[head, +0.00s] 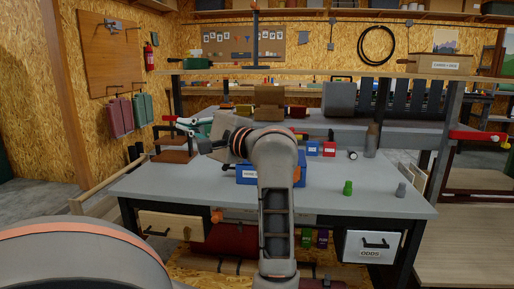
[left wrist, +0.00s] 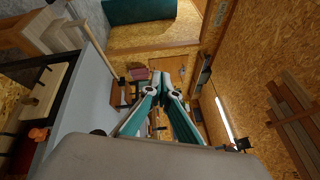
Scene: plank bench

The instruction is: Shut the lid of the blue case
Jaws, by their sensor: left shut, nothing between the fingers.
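The blue case (head: 245,180) with a white label sits near the middle of the grey bench top in the head view. My arm crosses in front of it and hides much of it, so I cannot tell how its lid stands. My left gripper (head: 178,121) is up and left of the case, above the bench's left part, apart from the case. Its teal fingers (left wrist: 162,78) meet at the tips in the left wrist view, shut with nothing between them. The case does not show in the left wrist view. My right gripper is not in view.
Small blue (head: 312,149) and red (head: 328,149) labelled boxes stand right of my arm. The front left bench top is clear.

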